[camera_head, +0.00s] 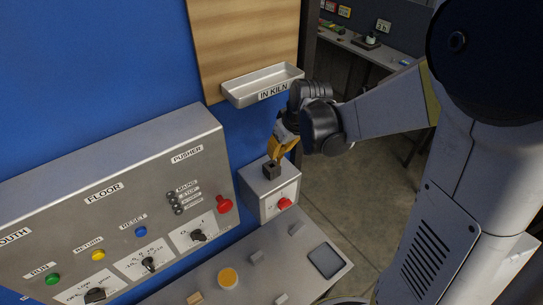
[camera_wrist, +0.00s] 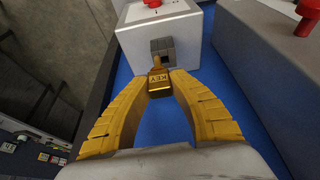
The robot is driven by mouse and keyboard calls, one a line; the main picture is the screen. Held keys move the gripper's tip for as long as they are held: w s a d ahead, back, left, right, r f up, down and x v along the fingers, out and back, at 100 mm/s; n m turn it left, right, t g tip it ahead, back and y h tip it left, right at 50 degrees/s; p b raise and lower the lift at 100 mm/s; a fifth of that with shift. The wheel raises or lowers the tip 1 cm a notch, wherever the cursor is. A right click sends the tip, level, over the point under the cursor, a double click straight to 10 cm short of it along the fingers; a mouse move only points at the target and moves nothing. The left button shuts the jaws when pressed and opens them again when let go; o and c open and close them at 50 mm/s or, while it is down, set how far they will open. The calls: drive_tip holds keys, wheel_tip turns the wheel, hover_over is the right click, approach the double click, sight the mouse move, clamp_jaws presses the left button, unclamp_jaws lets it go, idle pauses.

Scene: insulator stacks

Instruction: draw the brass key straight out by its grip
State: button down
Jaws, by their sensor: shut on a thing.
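The brass key (camera_wrist: 158,79), its grip marked KEY, shows in the wrist view between the tips of my gripper (camera_wrist: 158,88). Both yellow fingers are shut on the grip. The key's shank points into a dark square lock block (camera_wrist: 163,48) on the grey box (camera_wrist: 188,28); I cannot tell how deep it sits. In the head view, my gripper (camera_head: 281,148) is just above the lock block (camera_head: 271,170) on top of the grey box (camera_head: 262,195). The key is too small to make out clearly there.
A red knob (camera_head: 285,203) sits on the box's front. A sloped control panel (camera_head: 120,190) with buttons and switches stands to the left, with a red mushroom button (camera_head: 224,204). A tray marked IN KILN (camera_head: 262,87) hangs close above my gripper. A lower desk (camera_head: 250,265) lies in front.

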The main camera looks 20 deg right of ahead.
drive_tip(key=s+d+r+p, duration=0.2)
drive_tip(key=s+d+r, duration=0.1)
drive_tip(key=r, duration=0.2)
drive_tip(key=s+d+r+p, duration=0.1)
drive_tip(key=s+d+r, duration=0.2)
drive_tip(key=r, duration=0.3)
drive_tip(key=shift+s+d+r+p, duration=0.25)
drive_tip(key=shift+p, duration=0.15)
idle(0.5)
